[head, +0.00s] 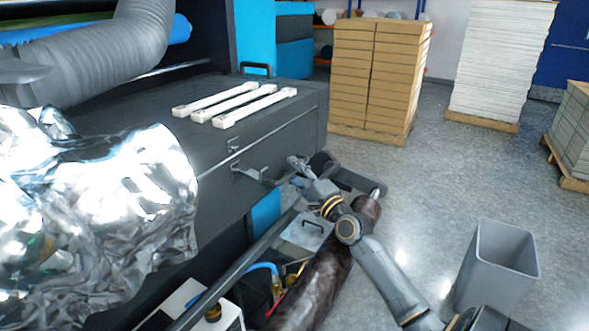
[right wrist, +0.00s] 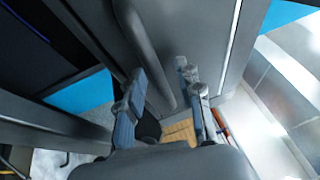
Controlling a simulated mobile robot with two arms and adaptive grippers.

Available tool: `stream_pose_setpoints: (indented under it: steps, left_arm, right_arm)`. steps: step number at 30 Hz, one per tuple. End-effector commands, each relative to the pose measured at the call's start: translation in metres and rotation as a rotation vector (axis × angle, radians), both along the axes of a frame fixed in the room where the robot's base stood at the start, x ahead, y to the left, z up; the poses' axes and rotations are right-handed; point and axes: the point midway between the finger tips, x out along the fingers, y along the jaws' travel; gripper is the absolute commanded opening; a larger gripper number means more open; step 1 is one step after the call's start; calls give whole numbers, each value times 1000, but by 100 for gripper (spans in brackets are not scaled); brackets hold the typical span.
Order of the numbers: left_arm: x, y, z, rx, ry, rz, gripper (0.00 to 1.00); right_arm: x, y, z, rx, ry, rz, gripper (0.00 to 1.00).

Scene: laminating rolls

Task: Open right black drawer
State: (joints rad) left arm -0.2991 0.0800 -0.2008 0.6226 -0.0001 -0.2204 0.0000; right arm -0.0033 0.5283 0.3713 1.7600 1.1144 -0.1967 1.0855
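The black drawer (head: 215,200) is in the front of a dark cabinet in the head view and looks shut. Its metal handle (head: 248,173) sticks out from the front. My right gripper (head: 298,165) is just right of this handle. In the right wrist view, the two fingers of my right gripper (right wrist: 162,80) stand apart, with a dark rounded bar (right wrist: 146,45), which looks like a handle, running between them. I see gaps beside the bar; whether a finger touches it I cannot tell. My left gripper does not show.
Three white bars (head: 235,102) lie on the cabinet top. Crinkled silver material (head: 110,215) covers the left foreground. A grey bin (head: 497,265) stands at the lower right. Stacked boxes (head: 380,75) stand behind. Clear floor (head: 450,165) lies to the right.

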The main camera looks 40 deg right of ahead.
Motion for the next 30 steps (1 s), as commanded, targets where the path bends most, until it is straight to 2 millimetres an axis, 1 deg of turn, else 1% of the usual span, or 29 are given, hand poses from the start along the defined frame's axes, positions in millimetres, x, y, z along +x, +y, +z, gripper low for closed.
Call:
stream_pose_setpoints:
  steps: [3, 10, 11, 12, 14, 15, 30]
  left_arm:
    - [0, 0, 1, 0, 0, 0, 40]
    - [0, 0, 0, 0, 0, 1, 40]
    - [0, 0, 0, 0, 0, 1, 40]
    - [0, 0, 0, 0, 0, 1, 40]
    - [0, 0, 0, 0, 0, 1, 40]
    - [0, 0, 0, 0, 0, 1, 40]
    - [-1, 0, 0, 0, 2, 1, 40]
  right_arm:
    - [4, 0, 1, -1, -1, 0, 36]
    - [4, 0, 1, -1, -1, 0, 36]
    - [4, 0, 1, 0, -1, 0, 29]
    - [4, 0, 1, 0, -1, 0, 21]
    - [4, 0, 1, 0, -1, 0, 9]
    - [4, 0, 1, 0, -1, 0, 1]
    - [3, 0, 0, 0, 0, 0, 0]
